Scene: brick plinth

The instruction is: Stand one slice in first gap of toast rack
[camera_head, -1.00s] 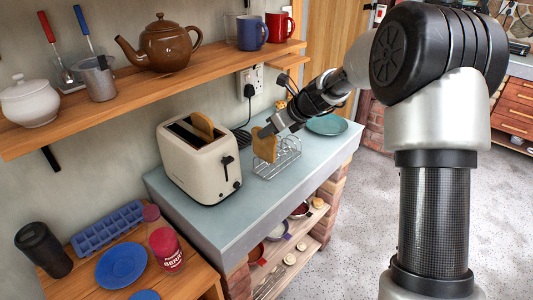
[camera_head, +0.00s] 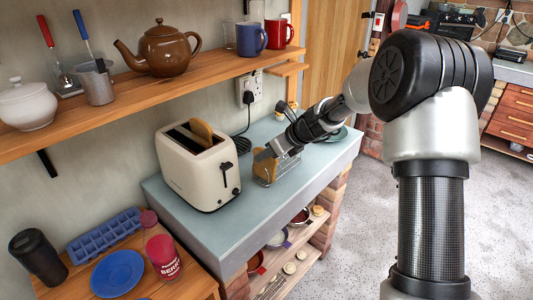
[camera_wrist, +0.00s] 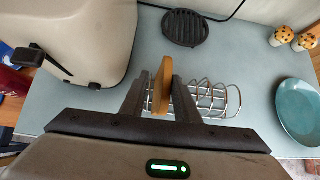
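A brown toast slice (camera_wrist: 162,86) stands on edge at the toaster end of the wire toast rack (camera_wrist: 215,97). The rack also shows in the head view (camera_head: 287,168), partly behind my gripper. My gripper (camera_head: 266,156) is low over that end of the rack. In the wrist view its dark fingers (camera_wrist: 161,92) stand either side of the slice, and a gap shows beside it, so they look open. The slice's lower edge is hidden, so I cannot tell how it sits in the end gap. Another slice (camera_head: 201,131) sticks up from the cream toaster (camera_head: 198,170).
The toaster stands close left of the rack. A teal plate (camera_wrist: 298,111) lies to the right, and a dark round grille (camera_wrist: 185,28) lies behind. The wooden shelf (camera_head: 160,75) with crockery hangs above the worktop.

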